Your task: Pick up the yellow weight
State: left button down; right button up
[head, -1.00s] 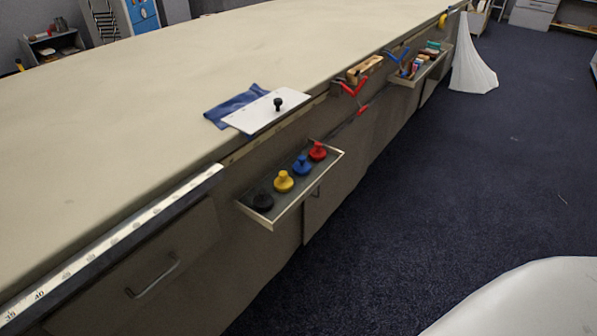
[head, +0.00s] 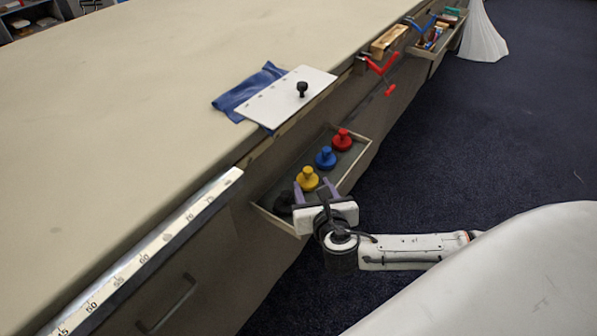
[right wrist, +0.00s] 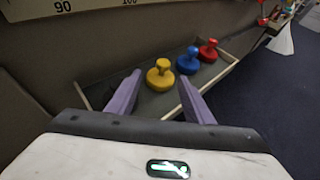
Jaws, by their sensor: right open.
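The yellow weight (head: 308,179), a round base with a knob on top, stands in an open drawer (head: 349,178) on the table's side. It also shows in the right wrist view (right wrist: 160,75), ahead of and between the two fingers. My right gripper (head: 315,187) is open and empty at the drawer's near part, close to the yellow weight; I cannot tell whether it touches. In the right wrist view the purple fingers (right wrist: 160,97) are spread apart. My left gripper is not in view.
A blue weight (head: 326,158) and a red weight (head: 342,139) stand farther along the drawer. A white board (head: 290,96) and blue cloth (head: 235,97) lie on the table (head: 130,110) above.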

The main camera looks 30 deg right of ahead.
aim_at(308, 176)
jog(key=shift+x, duration=1.2)
jog(key=shift+w+d+f+b, duration=0.3)
jog(key=shift+w+f, duration=0.05)
jog(key=shift+w, duration=0.05)
jog(key=b+x, duration=0.1)
jog(key=x, duration=0.4)
jog(key=shift+f, duration=0.2)
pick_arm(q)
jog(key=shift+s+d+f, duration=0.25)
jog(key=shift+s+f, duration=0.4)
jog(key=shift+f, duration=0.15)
pick_arm(e)
jog(key=shift+c, duration=0.2)
jog(key=c, duration=0.7)
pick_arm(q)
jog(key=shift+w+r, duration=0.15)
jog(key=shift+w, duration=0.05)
pick_arm(e)
jog(key=shift+r, duration=0.1)
jog(key=shift+c, duration=1.4)
